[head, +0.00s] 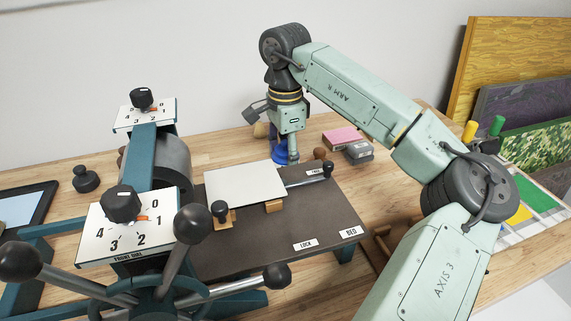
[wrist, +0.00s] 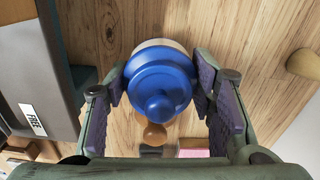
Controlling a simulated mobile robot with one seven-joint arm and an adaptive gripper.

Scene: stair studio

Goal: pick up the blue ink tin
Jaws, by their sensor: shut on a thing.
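The blue ink tin (head: 279,153) stands behind the press bed on the wooden bench, partly hidden by my gripper (head: 287,152). In the wrist view the tin (wrist: 160,78) is round and blue, with a stepped top and a central knob, seen from above. My gripper (wrist: 160,90) has one finger pad against each side of it and is shut on it. Whether the tin's base touches the bench is hard to tell.
The press bed (head: 340,205) is close in front of the tin. A wooden knob (head: 320,153), a pink block (head: 342,137) and a grey block (head: 359,152) are to its right. A tan wooden piece (head: 260,130) is just behind left.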

